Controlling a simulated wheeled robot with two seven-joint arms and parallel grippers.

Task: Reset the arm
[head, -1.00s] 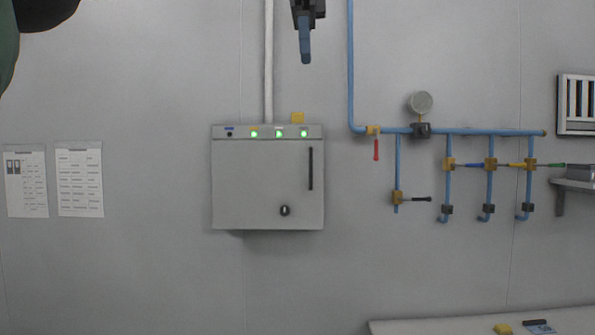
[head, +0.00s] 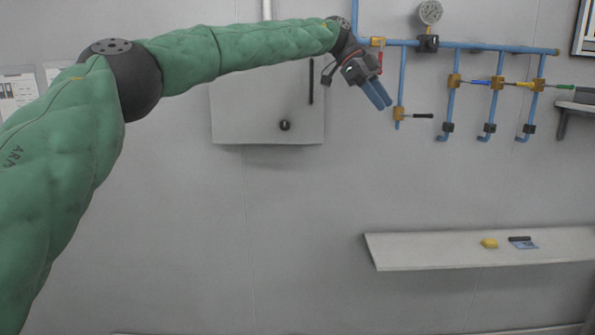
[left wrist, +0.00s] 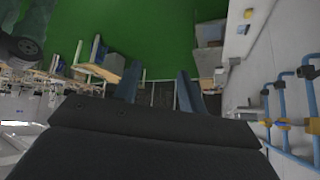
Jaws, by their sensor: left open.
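My left arm, sleeved in green, reaches in from the left across the head view. Its gripper (head: 382,103) hangs in front of the wall, just right of the grey cabinet (head: 265,120) and close in the picture to the blue pipework (head: 452,95). Its blue fingers point down and to the right. In the left wrist view, the two fingers of this gripper (left wrist: 158,90) stand apart with nothing between them. The forearm hides the upper part of the cabinet. My right gripper is in neither view.
A pale shelf (head: 440,252) at the lower right carries a yellow object (head: 489,243) and a small blue and black item (head: 522,241). A pressure gauge (head: 430,12) tops the pipework. The wall below the cabinet is bare. Green floor (left wrist: 160,30) shows in the left wrist view.

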